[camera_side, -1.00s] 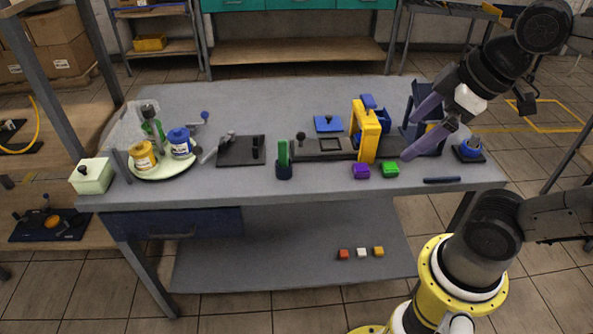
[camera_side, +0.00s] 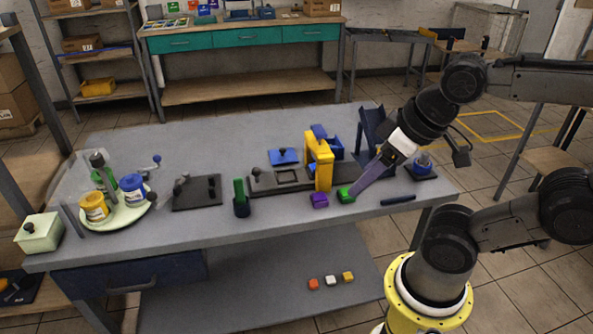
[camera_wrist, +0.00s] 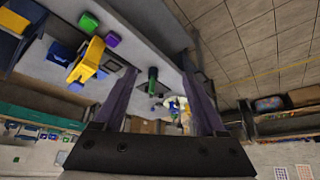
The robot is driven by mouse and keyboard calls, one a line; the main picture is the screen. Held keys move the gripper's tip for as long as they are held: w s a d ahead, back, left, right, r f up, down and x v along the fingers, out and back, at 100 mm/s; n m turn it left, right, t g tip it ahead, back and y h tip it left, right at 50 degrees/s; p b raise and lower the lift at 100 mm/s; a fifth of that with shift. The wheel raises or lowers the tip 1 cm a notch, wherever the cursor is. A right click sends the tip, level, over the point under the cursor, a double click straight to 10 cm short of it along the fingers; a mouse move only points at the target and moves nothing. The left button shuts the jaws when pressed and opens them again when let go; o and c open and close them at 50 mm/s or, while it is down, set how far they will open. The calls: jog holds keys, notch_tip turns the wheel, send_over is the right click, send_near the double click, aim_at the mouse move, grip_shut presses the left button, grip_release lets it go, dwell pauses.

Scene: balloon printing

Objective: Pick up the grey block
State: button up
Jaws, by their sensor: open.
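No block that is clearly grey shows. A pale, whitish block (camera_side: 331,281) lies on the lower shelf between an orange-red block (camera_side: 313,284) and a yellow block (camera_side: 348,277). On the tabletop are a purple block (camera_side: 320,201) and a green block (camera_side: 346,195); they also show at the upper left of the wrist view, purple (camera_wrist: 112,39) and green (camera_wrist: 88,22). My gripper (camera_side: 356,190) points down and left, its fingers overlapping the green block in the side view; contact cannot be told. In the wrist view my gripper (camera_wrist: 158,62) is open, with nothing held between its purple fingers.
A yellow frame (camera_side: 323,170) stands behind the purple block. A dark cup with a green upright piece (camera_side: 240,198) stands left of it. A pale round tray (camera_side: 128,212) holds several jars. A dark bar (camera_side: 398,200) lies near the right edge. The table front (camera_side: 300,222) is mostly clear.

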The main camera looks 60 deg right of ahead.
jog(key=shift+c, duration=0.8)
